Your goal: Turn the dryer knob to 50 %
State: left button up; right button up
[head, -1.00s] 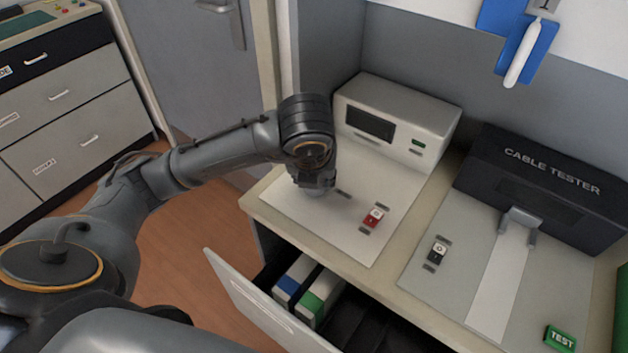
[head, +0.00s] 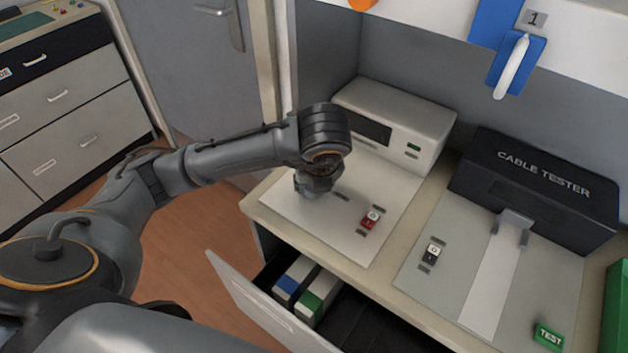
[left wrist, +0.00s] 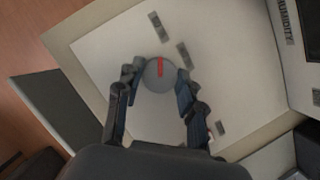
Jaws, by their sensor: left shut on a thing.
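The dryer knob (left wrist: 159,76) is a round grey dial with a red pointer line, on a white panel, in the left wrist view. The pointer runs toward the top of that picture. My left gripper (left wrist: 160,82) has its two fingers on either side of the knob and is shut on it. In the head view my left gripper (head: 316,190) is over the left part of the white panel (head: 290,215), and it hides the knob there. The dryer unit (head: 395,115), a white box with a dark display, stands behind the panel. My right gripper is not in view.
A red switch (head: 370,218) sits on the panel right of my left gripper. A black cable tester (head: 530,188) stands further right. Below, an open drawer (head: 262,305) holds boxes with blue and green marks. A blue holder (head: 515,65) hangs above.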

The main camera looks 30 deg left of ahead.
pick_arm(q)
jog(key=o, duration=1.2)
jog(key=shift+c, duration=0.2)
jog(key=shift+d+r, duration=0.1)
jog(key=shift+r, duration=0.3)
jog(key=v, duration=1.1)
jog(key=shift+s, duration=0.2)
jog(key=shift+r, duration=0.1)
